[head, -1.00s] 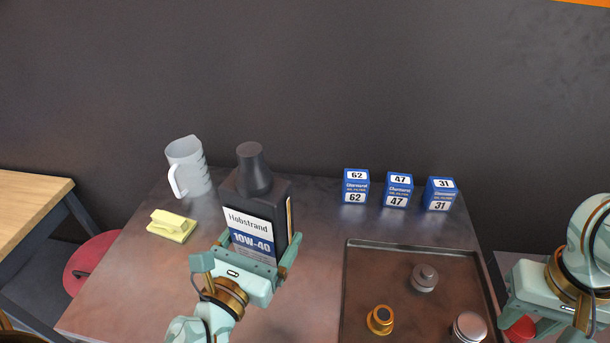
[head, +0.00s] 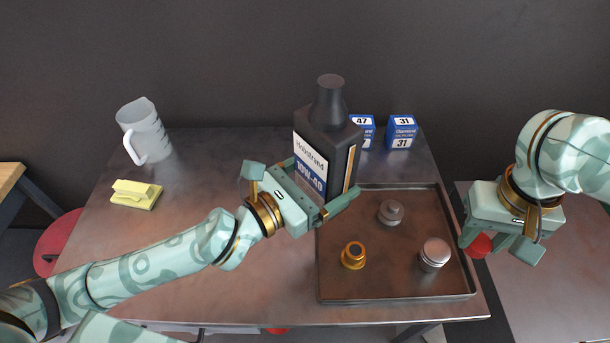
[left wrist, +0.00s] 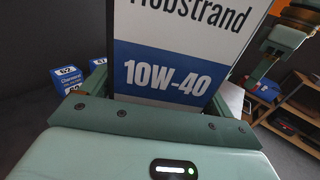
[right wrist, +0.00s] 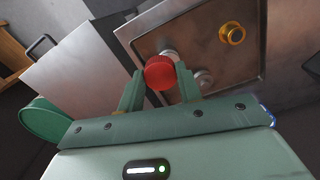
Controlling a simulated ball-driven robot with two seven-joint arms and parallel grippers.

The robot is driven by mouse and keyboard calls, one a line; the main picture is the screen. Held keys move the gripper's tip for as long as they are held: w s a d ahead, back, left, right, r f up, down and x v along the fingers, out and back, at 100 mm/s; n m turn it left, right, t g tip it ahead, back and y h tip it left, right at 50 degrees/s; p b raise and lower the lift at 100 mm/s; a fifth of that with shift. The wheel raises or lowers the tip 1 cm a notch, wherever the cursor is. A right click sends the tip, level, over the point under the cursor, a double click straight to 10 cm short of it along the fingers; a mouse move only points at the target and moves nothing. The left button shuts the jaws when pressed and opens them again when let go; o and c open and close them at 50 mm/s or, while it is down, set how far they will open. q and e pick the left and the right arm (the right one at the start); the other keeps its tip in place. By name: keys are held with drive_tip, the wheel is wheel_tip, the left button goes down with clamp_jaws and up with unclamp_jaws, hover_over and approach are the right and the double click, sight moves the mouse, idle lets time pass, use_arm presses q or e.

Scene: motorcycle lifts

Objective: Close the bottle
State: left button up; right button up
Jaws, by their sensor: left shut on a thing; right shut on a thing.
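The black oil bottle (head: 326,150), labelled Hobstrand 10W-40, is upright in my left gripper (head: 322,200). The gripper is shut around the bottle's lower body, and its label fills much of the left wrist view (left wrist: 175,70). The bottle's dark tapered neck (head: 330,100) points up; I cannot see into its mouth. My right gripper (head: 492,250), beyond the tray's right edge, is shut on a red ribbed cap (right wrist: 160,72). The cap sits between the fingertips in the right wrist view and is partly hidden by the gripper in the head view.
A dark tray (head: 330,292) holds a gold cap (head: 353,255), a grey knobbed cap (head: 390,212) and a silver cap (head: 434,254). Blue boxes (head: 402,133) stand behind. A clear jug (head: 145,132) and yellow sponge-like block (head: 136,194) are at left. The table's left half is mostly clear.

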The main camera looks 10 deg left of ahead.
idle(0.4)
drive_tip(key=w+a+r, duration=0.5)
wheel_tip(320, 180, up, 24)
drive_tip(key=f+n, duration=0.1)
hover_over(332, 82)
drive_tip(key=shift+w+r, duration=0.15)
drive_tip(key=shift+r, duration=0.1)
drive_tip(key=shift+f, duration=2)
